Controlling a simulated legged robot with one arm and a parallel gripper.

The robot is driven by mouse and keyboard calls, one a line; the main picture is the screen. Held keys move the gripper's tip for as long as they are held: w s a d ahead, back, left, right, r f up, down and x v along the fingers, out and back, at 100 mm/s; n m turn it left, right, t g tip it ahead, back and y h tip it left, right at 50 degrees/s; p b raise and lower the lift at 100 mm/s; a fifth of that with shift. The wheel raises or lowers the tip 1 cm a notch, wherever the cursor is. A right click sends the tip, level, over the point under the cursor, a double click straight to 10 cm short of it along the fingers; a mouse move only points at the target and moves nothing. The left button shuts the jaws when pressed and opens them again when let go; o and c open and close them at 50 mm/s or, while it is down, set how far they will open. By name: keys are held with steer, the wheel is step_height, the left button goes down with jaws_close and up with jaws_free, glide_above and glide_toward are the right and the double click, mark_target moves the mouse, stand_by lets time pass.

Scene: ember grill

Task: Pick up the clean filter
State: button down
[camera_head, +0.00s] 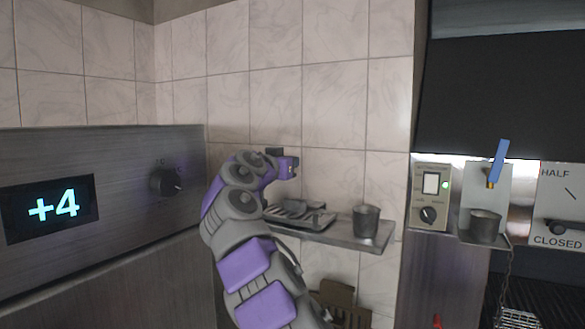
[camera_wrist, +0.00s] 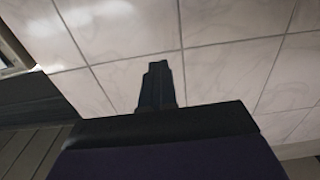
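No part is clearly marked as the clean filter. A grey slatted metal piece (camera_head: 300,213) lies on the wall shelf in the head view and may be it, but I cannot tell for sure. My gripper (camera_head: 291,166) is above and slightly left of that piece, apart from it, in front of the tiled wall. In the wrist view, my gripper's dark fingers (camera_wrist: 158,86) stand together as one narrow column against the tiles, with nothing visible held. My arm hides the left end of the shelf. The slatted piece is not recognisable in the wrist view.
The metal shelf (camera_head: 345,240) also holds a small metal cup (camera_head: 366,220). Right of it are a switch box (camera_head: 430,196), another cup (camera_head: 485,227) on a bracket, and a hanging chain (camera_head: 505,275). A steel panel with a display (camera_head: 50,209) and knob (camera_head: 167,183) stands left.

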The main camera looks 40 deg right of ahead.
steer(key=shift+d, duration=0.85)
steer(key=c, duration=1.7)
jaws_free()
steer(key=o, duration=0.6)
steer(key=shift+a+r, duration=0.1)
steer(key=shift+a, duration=0.55)
steer(key=shift+o, duration=1.4)
steer(key=o, duration=0.4)
steer(key=shift+d, duration=0.5)
